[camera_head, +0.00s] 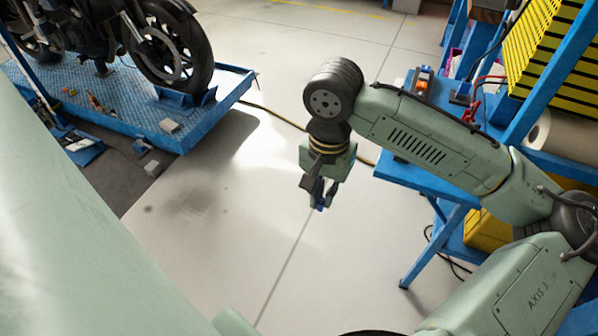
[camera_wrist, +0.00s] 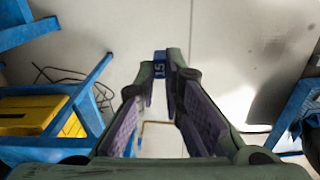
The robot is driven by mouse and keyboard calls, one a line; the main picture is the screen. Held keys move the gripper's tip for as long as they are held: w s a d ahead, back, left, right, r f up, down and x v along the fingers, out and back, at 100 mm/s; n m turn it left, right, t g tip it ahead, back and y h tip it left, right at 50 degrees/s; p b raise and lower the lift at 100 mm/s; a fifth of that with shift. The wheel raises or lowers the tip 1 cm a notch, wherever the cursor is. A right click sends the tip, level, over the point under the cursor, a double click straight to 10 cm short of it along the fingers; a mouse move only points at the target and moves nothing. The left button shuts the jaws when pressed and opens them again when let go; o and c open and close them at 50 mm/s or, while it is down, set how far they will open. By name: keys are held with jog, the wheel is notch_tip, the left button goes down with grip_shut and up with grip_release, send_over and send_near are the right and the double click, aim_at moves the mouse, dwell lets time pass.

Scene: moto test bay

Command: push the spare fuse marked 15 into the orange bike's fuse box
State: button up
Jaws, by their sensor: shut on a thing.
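My gripper (camera_head: 322,192) points down over open floor in the head view, between the blue platform and the blue workbench. In the wrist view, my gripper (camera_wrist: 161,75) is shut on a small blue fuse (camera_wrist: 160,70) at its fingertips. The fuse shows a marking that looks like 15. In the head view the fuse (camera_head: 320,208) is a small blue bit at the tips. A dark motorcycle (camera_head: 170,50) stands on the platform at the upper left, cut off by the picture edge. No orange bodywork and no fuse box can be made out.
The blue platform (camera_head: 222,98) holds small loose items. The blue workbench (camera_head: 405,175) stands at the right, with a paper roll (camera_head: 541,131) and a yellow-and-black striped panel (camera_head: 540,50). A cable (camera_head: 275,115) lies on the floor. The middle floor is clear.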

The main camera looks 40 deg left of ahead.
jog(key=w+d+f+m, duration=0.1)
jog(key=w+d+f, duration=0.4)
jog(key=f, duration=0.5)
jog(key=w+d+f, duration=0.5)
jog(key=d+f, duration=0.5)
jog(key=f, duration=0.1)
jog(key=w+d+f+m, duration=0.1)
jog(key=w+d+f, duration=0.4)
jog(key=d+f, duration=0.3)
notch_tip(320, 180, down, 3)
jog(key=shift+w+d+f+m, duration=0.1)
jog(key=shift+w+d+m, duration=0.1)
jog(key=shift+m, duration=0.1)
jog(key=shift+s+a, duration=0.15)
